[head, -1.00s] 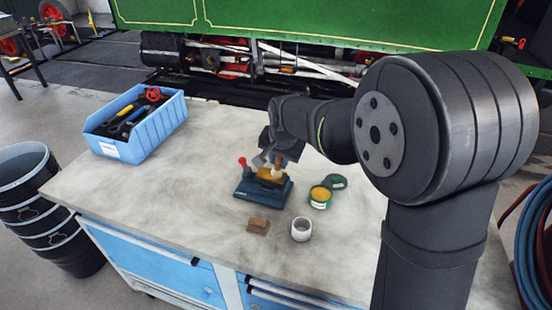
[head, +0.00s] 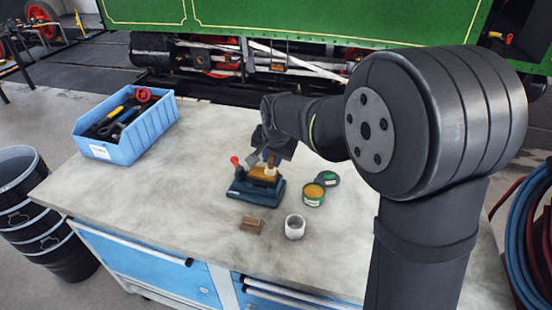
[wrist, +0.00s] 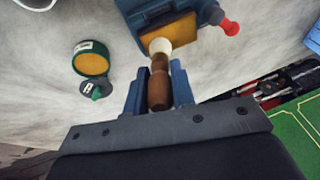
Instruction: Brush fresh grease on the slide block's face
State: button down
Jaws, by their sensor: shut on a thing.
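The brass-coloured slide block (head: 262,175) sits in a small dark-blue vise (head: 256,192) with a red-knobbed handle on the bench. My gripper (wrist: 158,92) is shut on the brown wooden handle of a brush (wrist: 159,82). The brush's pale head overlaps the slide block's face (wrist: 178,33) in the wrist view; it looks touching or very close. In the head view, my gripper is just above the vise and partly hides the brush. A round green tin of amber grease (head: 313,194) stands open right of the vise; its dark lid (head: 327,179) lies behind it.
A small brown block (head: 251,225) and a white cup (head: 294,227) stand in front of the vise. A blue tool bin (head: 125,140) is at the back left of the bench (head: 150,207). The bench between bin and vise is clear. Black buckets (head: 45,215) stand at left.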

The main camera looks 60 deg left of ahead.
jog(key=shift+s+a, duration=0.2)
jog(key=shift+s+a, duration=0.6)
jog(key=shift+s+a, duration=0.1)
jog(key=shift+s+a, duration=0.6)
jog(key=shift+s+a, duration=0.1)
jog(key=shift+s+a, duration=0.5)
jog(key=shift+a, duration=0.05)
jog(key=shift+r, duration=0.15)
